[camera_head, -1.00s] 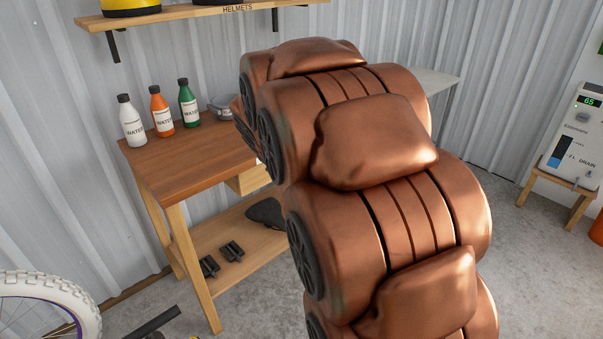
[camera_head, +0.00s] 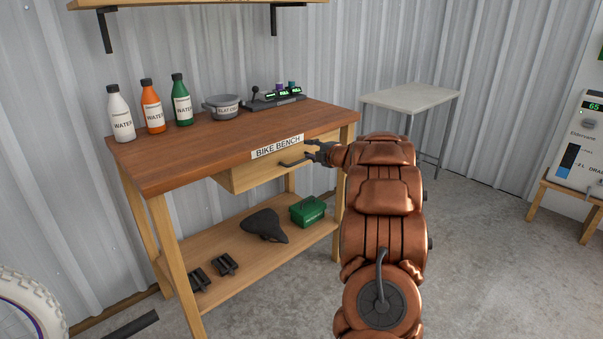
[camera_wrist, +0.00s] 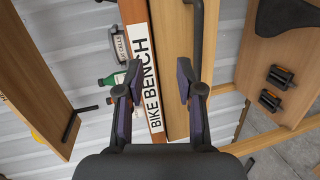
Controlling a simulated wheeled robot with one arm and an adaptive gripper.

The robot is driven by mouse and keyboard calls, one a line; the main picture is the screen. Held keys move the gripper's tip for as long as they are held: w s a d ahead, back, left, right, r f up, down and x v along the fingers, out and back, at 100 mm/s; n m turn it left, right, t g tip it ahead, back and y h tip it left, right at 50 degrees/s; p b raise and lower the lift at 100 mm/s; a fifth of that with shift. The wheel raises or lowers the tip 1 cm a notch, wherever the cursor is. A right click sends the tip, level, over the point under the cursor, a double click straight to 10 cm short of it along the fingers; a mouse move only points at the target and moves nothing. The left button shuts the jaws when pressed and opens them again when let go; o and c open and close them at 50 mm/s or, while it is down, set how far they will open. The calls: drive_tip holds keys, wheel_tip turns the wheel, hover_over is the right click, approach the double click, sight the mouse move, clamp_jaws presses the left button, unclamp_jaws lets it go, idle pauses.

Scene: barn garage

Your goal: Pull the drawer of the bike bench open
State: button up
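The bike bench (camera_head: 190,152) has a brown wooden top, light wooden legs and a "BIKE BENCH" label (camera_head: 277,147) on its front edge. Its light wooden drawer (camera_head: 262,176) sits under the top, with a dark bar handle (camera_head: 292,163) on the front. My gripper (camera_head: 311,150) is at the right end of the drawer front, close to the handle. In the wrist view my gripper (camera_wrist: 157,78) is open, its fingers apart with label and drawer front behind them. The handle (camera_wrist: 198,40) runs up beyond the right finger and does not show between the fingers.
Three bottles (camera_head: 152,107), a grey pot (camera_head: 222,106) and a dark device (camera_head: 275,98) stand on the bench. The lower shelf (camera_head: 215,255) holds a saddle (camera_head: 264,226), a green box (camera_head: 307,210) and pedals. A bicycle wheel (camera_head: 30,305) is at lower left.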

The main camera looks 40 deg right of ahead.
sight(303, 161)
wheel_tip(303, 161, down, 5)
drive_tip(key=s+n+y+b, duration=0.1)
drive_tip(key=s+n+y, duration=0.1)
drive_tip(key=shift+d+r+b+x, duration=0.1)
drive_tip(key=shift+d+b+x, duration=0.05)
drive_tip(key=shift+x, duration=1.8)
drive_tip(key=shift+d+r+b+x, duration=0.15)
drive_tip(key=shift+x, duration=1.8)
drive_tip(key=shift+c, duration=0.2)
clamp_jaws()
